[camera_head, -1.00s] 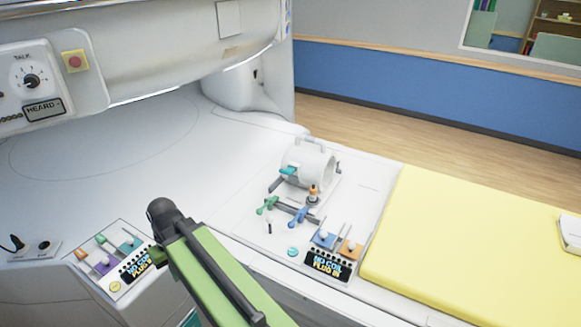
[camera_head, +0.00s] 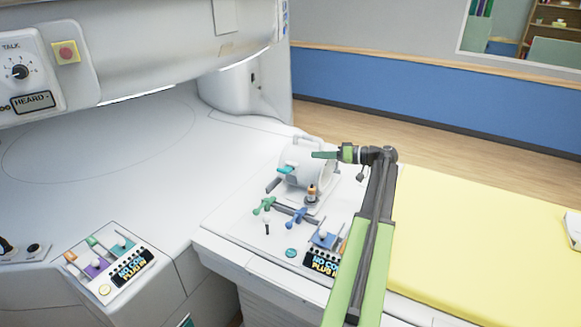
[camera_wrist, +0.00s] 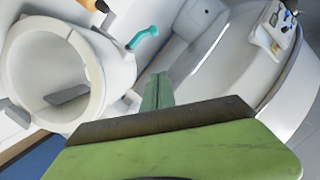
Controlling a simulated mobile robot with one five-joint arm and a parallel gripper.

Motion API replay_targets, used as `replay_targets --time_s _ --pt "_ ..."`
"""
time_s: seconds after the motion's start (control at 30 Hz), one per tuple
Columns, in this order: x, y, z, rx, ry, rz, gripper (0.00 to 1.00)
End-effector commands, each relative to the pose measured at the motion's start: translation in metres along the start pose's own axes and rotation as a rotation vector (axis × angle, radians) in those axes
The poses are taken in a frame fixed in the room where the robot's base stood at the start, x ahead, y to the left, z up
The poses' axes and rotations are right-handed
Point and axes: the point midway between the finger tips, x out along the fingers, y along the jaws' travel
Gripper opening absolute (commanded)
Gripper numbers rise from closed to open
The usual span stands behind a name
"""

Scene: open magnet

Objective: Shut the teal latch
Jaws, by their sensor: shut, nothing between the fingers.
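The teal latch (camera_head: 287,169) is a small lever on the left side of a white ring-shaped coil (camera_head: 318,172). It also shows in the wrist view (camera_wrist: 143,37), sticking out from the coil's rim (camera_wrist: 118,68). My gripper (camera_head: 322,155) is shut and empty. It points left in front of the coil's upper right part in the head view, above and to the right of the latch. In the wrist view my gripper (camera_wrist: 157,92) lies below the latch, with a visible gap between them. I cannot tell from these frames whether the latch is open or shut.
Green (camera_head: 264,205) and blue (camera_head: 297,216) levers and an orange-topped post (camera_head: 311,194) stand in front of the coil. A yellow mattress (camera_head: 470,235) lies to the right. A control panel (camera_head: 110,262) is at the lower left. The white bed surface left of the coil is clear.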

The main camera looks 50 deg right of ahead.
Motion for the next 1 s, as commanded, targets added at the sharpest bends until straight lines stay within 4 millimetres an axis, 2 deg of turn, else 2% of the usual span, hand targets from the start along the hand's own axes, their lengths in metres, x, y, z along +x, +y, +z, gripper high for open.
replay_targets --time_s 0.2,0.33,0.77,0.8,0.83,1.0 --pt "0.003 -0.001 0.001 0.001 -0.003 -0.001 0.0" --pt "0.017 -0.001 0.002 0.001 -0.005 -0.003 0.0" --pt "0.108 0.0 0.003 0.002 -0.006 -0.003 0.0" --pt "0.108 0.002 0.019 0.002 -0.005 -0.001 0.0" --pt "0.109 0.002 0.024 0.002 -0.005 -0.001 0.0" --pt "0.113 0.0 0.039 0.001 -0.005 -0.001 0.0"
